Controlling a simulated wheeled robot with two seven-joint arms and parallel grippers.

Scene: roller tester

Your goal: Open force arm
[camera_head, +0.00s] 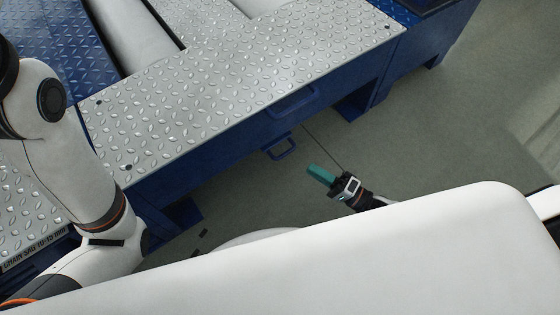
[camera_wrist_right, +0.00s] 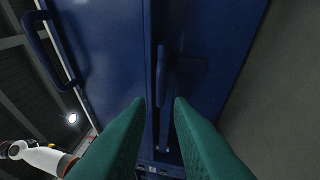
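I cannot tell for sure which part is the force arm. A blue loop handle (camera_head: 280,148) sticks out low on the front of the blue tester, below the diamond plate. In the right wrist view a narrow blue handle (camera_wrist_right: 162,75) stands out from the blue panel, ahead of the gap between my fingers. My right gripper (camera_head: 318,173) has teal fingers and is in front of the tester, right of and below the loop handle, apart from it. In the right wrist view its fingertips (camera_wrist_right: 159,101) are spread with nothing between them. My left gripper is not seen.
A second blue handle (camera_head: 293,103) sits higher, near the edge of the metal diamond plate (camera_head: 235,75). A larger loop handle (camera_wrist_right: 50,50) shows at upper left in the right wrist view. The green-grey floor (camera_head: 450,125) at the right is clear.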

